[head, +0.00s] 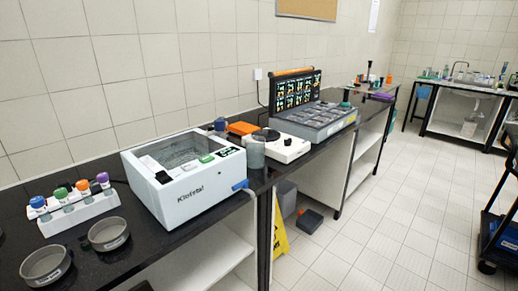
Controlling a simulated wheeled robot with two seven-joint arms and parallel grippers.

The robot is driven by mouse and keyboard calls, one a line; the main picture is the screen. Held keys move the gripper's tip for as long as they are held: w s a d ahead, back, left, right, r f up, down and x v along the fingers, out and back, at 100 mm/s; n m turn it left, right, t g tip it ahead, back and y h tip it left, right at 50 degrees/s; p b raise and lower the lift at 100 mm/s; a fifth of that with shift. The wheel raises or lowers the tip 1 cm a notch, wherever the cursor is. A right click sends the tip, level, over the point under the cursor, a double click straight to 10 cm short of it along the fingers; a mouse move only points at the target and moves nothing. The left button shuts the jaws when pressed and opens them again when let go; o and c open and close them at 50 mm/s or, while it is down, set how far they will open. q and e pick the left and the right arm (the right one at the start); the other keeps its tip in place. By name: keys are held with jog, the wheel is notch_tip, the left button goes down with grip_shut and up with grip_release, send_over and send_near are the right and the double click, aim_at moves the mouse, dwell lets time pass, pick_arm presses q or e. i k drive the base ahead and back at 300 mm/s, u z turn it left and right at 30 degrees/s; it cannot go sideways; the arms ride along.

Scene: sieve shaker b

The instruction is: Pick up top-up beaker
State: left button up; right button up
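A grey, translucent beaker-like cup (255,153) stands upright on the black bench, between the white water-bath-like box and a white hot-plate-like device. It is the likeliest top-up beaker, but I cannot read any label on it. A small dark blue-grey cup (219,125) shows behind the box, partly hidden. Neither of my grippers is in view.
The white box (182,192) has a blue tap at its front right corner. The white device (287,148) and an open dark case (297,92) stand farther right. A rack (78,213) with colored-cap bottles and two round sieves (109,235) (46,265) occupy the left.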

aim_at(255, 145)
jog(key=u, duration=0.45)
jog(key=i, duration=0.7)
jog(key=u, duration=0.6)
